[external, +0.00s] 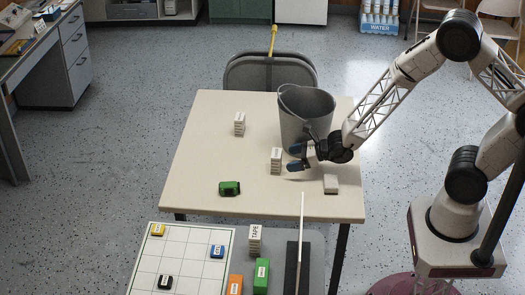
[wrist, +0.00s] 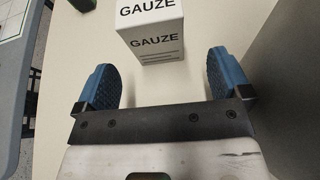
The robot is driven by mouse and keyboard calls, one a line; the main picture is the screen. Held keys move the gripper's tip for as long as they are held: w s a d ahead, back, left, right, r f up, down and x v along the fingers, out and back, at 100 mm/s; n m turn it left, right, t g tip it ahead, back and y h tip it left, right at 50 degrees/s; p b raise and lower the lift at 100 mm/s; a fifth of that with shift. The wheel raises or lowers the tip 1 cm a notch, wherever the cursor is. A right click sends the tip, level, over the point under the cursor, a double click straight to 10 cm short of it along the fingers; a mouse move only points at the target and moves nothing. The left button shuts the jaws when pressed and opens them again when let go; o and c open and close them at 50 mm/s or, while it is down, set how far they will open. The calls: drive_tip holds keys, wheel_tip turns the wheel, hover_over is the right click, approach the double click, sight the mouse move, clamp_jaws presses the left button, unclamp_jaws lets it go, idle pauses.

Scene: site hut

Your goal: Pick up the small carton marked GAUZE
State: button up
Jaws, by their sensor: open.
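A small white carton stands upright on the cream table (external: 210,160); the wrist view reads GAUZE on the top and near face of this carton (wrist: 152,38). In the external view it appears as the carton (external: 276,161) just left of my gripper (external: 296,159). My gripper is open; in the wrist view its blue fingertips (wrist: 162,80) are spread either side of the carton's line, with the carton just beyond them and nothing between them. The carton's upper part is cut off by the wrist frame's edge.
A grey bin (external: 305,112) stands close behind my gripper. Another white carton (external: 239,124), a green object (external: 229,188) and a small white box (external: 330,184) are on the table. A lower surface in front holds a gridded board (external: 190,262), a TAPE carton (external: 255,239) and an upright panel (external: 300,245).

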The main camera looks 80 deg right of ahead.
sight(276, 162)
drive_tip(key=shift+x, duration=0.8)
drive_tip(key=shift+x, duration=2.6)
drive_tip(key=shift+a, duration=0.15)
drive_tip(key=c, duration=1)
drive_tip(key=shift+r, duration=0.2)
wheel_tip(276, 162, up, 28)
drive_tip(key=shift+f, duration=0.15)
